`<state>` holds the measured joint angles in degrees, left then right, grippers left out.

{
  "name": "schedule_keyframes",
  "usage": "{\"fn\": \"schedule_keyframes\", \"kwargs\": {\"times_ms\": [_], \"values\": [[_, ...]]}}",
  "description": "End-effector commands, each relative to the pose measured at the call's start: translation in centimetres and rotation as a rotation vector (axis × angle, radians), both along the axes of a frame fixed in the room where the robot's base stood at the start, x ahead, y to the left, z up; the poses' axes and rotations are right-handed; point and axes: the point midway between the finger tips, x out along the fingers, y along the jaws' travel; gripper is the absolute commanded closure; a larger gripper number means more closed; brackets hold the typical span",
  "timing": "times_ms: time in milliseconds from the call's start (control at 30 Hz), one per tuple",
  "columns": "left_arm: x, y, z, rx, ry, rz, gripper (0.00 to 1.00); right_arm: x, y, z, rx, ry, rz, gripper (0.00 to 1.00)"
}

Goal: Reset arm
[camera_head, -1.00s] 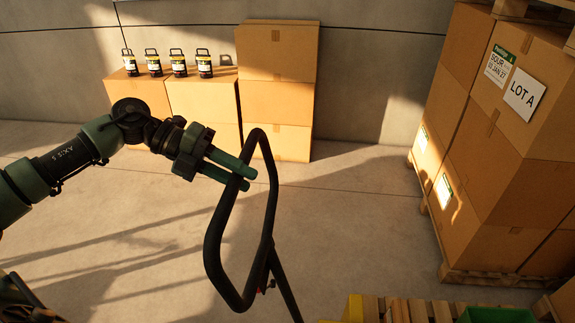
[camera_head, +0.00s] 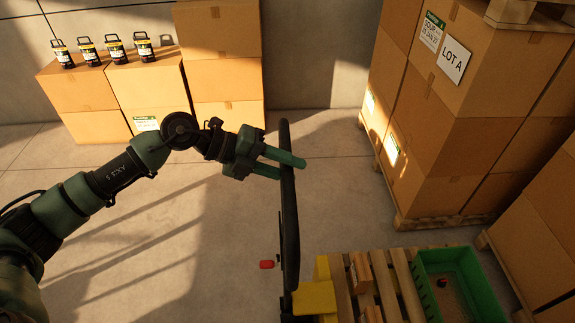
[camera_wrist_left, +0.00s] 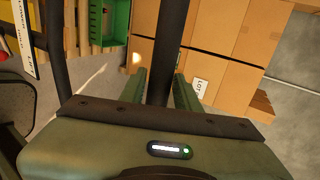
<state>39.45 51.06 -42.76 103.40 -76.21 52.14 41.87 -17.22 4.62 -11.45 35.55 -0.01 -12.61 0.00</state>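My left gripper (camera_head: 284,168) reaches in from the left with its two green fingers at the black loop handle (camera_head: 291,225). In the left wrist view the black bar (camera_wrist_left: 168,60) runs between the fingers (camera_wrist_left: 160,92), with little or no gap on either side, so the gripper looks shut on it. In the head view the loop appears nearly edge-on and upright, above a yellow part (camera_head: 315,299). My right gripper is not in view.
A wooden pallet (camera_head: 400,280) with a green crate (camera_head: 421,285) lies at the lower right. Stacked cartons (camera_head: 430,130) labelled LOT A stand behind it. Lanterns (camera_head: 115,48) sit on cartons (camera_head: 150,95) at the back left. The floor (camera_head: 325,205) between is clear.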

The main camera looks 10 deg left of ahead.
Motion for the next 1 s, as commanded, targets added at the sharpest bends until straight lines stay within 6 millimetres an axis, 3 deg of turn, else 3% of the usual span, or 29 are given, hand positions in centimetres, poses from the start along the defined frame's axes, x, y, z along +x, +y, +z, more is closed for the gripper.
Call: {"fn": "schedule_keyframes", "kwargs": {"times_ms": [33, 67, 600, 1000], "values": [[0.0, 0.0, 0.1, 0.0, -0.001, 0.0, 0.51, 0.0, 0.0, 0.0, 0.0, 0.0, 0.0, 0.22], [0.0, 0.0, 0.1, 0.0, -0.001, 0.0, 0.42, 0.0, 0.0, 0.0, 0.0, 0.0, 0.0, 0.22], [-0.1, 0.2, 0.1, 0.002, 0.001, -0.002, 0.42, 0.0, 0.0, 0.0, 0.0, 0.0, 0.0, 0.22], [-1.5, 5.0, 2.7, 0.004, 0.001, 0.0, 0.42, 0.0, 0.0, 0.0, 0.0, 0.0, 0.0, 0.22]]}}
